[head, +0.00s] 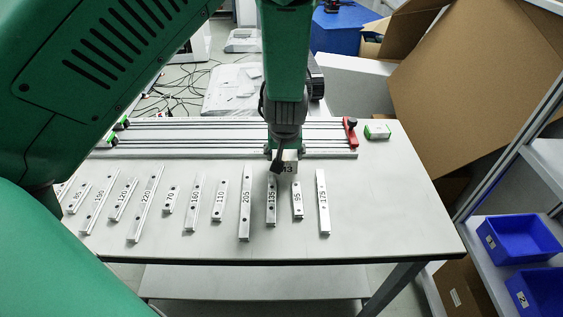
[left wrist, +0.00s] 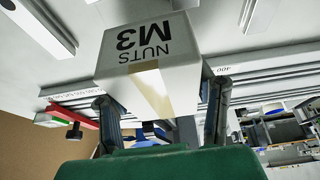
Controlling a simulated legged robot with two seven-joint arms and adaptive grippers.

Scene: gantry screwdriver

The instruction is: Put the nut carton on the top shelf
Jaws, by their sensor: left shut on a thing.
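The nut carton (left wrist: 150,55) is a small white box labelled NUTS M3 with a tan tape strip. It fills the upper middle of the left wrist view. My left gripper (left wrist: 162,115) has one finger on each side of it and is shut on it. In the head view my left gripper (head: 284,148) points down over the back half of the table, and part of the carton (head: 289,163) shows below it. I cannot tell whether the carton touches the table. A rack shelf (head: 484,258) stands at the right; I cannot tell whether it is the top one. My right gripper is not in view.
The white table (head: 390,215) carries a row of numbered metal bars (head: 244,205) and long aluminium rails (head: 200,135) behind them. A small green and white box (head: 377,131) lies at the back right. Blue bins (head: 518,238) stand on the rack, near a large cardboard box (head: 470,90).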

